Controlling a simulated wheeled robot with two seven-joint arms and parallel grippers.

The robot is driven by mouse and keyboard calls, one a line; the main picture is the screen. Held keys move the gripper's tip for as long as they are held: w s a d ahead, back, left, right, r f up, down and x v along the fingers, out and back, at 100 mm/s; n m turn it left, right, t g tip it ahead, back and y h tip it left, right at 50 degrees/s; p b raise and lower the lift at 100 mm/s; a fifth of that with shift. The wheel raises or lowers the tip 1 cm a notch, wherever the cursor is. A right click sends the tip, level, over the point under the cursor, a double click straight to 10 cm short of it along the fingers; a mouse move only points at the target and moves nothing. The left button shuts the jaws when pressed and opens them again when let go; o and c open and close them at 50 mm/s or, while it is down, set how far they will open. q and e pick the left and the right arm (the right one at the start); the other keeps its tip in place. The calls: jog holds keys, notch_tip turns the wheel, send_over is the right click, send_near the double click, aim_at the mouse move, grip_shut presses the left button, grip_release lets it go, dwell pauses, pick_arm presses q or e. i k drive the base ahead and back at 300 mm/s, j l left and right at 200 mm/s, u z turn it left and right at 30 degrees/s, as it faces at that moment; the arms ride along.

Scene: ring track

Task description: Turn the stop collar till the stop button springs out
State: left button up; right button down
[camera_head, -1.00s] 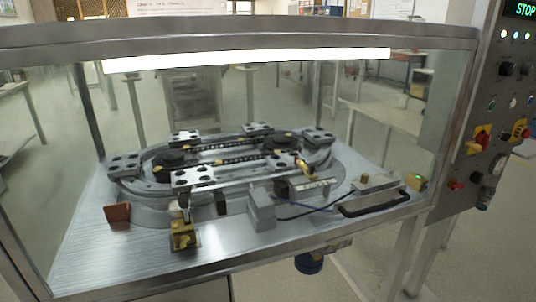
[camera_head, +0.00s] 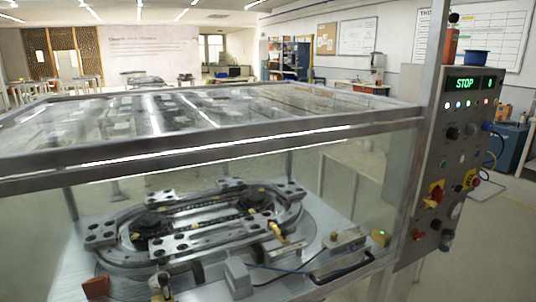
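The control panel (camera_head: 452,150) stands at the right of the head view, with a lit green STOP display (camera_head: 465,84) near its top. The other is a yellow plate with a red knob (camera_head: 436,194) at the left. They are too small to tell whether the button is pressed in or out. Neither of my grippers is in view.
A glass-walled case (camera_head: 240,140) with a metal frame fills the left and middle. Inside it is an oval ring track (camera_head: 195,225) with carriages. Open floor (camera_head: 500,240) lies right of the panel.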

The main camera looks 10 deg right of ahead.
aim_at(470, 179)
jog(key=z, duration=1.5)
jog(key=i+l+u, duration=0.1)
jog(key=i, duration=0.2)
jog(key=i+l+u, duration=0.1)
jog(key=i, duration=0.2)
